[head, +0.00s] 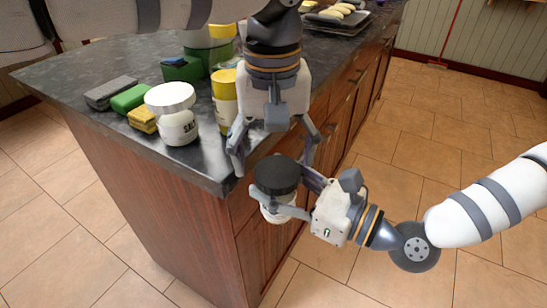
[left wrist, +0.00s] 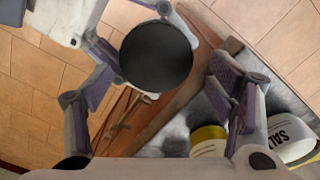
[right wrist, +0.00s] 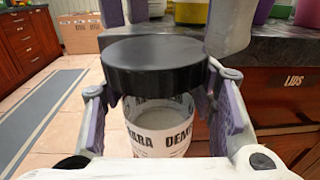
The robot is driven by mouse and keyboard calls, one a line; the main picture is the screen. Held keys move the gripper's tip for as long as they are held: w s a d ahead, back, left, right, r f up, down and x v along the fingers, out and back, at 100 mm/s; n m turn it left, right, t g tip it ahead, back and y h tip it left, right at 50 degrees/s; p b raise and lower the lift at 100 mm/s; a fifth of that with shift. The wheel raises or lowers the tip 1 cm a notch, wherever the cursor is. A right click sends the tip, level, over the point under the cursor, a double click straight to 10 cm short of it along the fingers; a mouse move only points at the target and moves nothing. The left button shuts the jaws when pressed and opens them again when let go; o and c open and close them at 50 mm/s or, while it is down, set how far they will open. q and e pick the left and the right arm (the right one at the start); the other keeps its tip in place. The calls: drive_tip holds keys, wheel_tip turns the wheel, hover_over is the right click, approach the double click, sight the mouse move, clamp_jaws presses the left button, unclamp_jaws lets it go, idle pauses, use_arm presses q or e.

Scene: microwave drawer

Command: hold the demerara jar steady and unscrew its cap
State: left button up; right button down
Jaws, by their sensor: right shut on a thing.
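The demerara jar (right wrist: 160,120) is clear with lettering on its side and a wide black cap (head: 277,174). It is upright, held in the air beside the counter's front corner. My right gripper (head: 288,197) is shut on the jar's body, one finger on each side below the cap, as the right wrist view shows. My left gripper (head: 272,155) points down from above, open and empty. Its fingers are spread wide above the cap, apparently not touching it. The cap shows between these fingers in the left wrist view (left wrist: 156,56). The jar's base is partly hidden.
The dark countertop (head: 200,165) holds a salt jar (head: 177,115), a yellow-labelled container (head: 225,98), sponges (head: 130,98) and a green box (head: 182,68). Open tiled floor lies right of the counter.

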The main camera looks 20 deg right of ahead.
use_arm(q)
wheel_tip(320, 180, up, 3)
drive_tip(key=shift+s+f, duration=0.1)
drive_tip(key=shift+f, duration=0.05)
drive_tip(key=shift+r, duration=0.35)
drive_tip(key=shift+c, duration=0.9)
drive_tip(key=r, duration=0.1)
drive_tip(key=r+m, duration=0.1)
drive_tip(key=m, duration=0.1)
drive_tip(key=shift+s+r, duration=0.25)
drive_tip(key=shift+r, duration=0.15)
drive_tip(key=shift+s+f, duration=0.15)
wheel_tip(320, 180, down, 8)
drive_tip(key=shift+d+r, duration=0.1)
drive_tip(key=shift+r, duration=0.15)
drive_tip(key=c, duration=1)
drive_tip(key=n, duration=0.3)
drive_tip(key=shift+w, duration=0.2)
drive_tip(key=shift+c, duration=0.2)
drive_tip(key=shift+w, duration=0.1)
drive_tip(key=shift+c, duration=0.2)
